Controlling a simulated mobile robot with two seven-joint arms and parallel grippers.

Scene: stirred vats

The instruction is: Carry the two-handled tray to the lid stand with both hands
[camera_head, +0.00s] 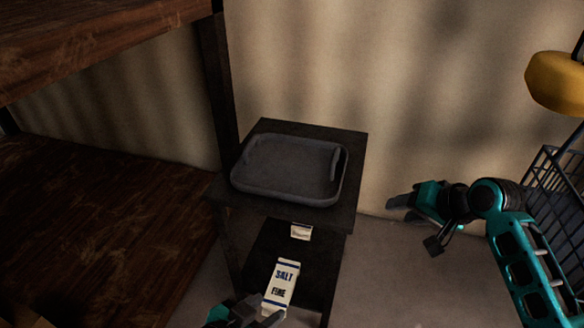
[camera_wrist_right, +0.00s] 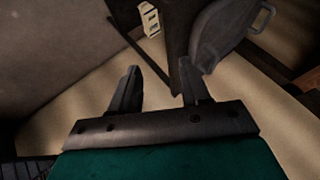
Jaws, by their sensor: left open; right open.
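The grey two-handled tray (camera_head: 290,170) lies empty on top of a small dark two-level table (camera_head: 318,130). One raised handle shows at its left end and one at its right end. In the right wrist view part of the tray (camera_wrist_right: 222,28) and a handle show at the top right. My left gripper (camera_head: 264,312) is open, low in front of the table and apart from the tray. My right gripper (camera_head: 400,207) is open and empty, to the right of the table. Its spread fingers (camera_wrist_right: 158,92) show in the wrist view. I cannot pick out the lid stand.
A white salt box (camera_head: 281,284) and another small pack (camera_head: 301,231) are on the table's lower shelf. A wooden rack (camera_head: 100,220) stands on the left, its post beside the table. A wire basket (camera_head: 560,195) and a yellow object (camera_head: 555,82) are at the right.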

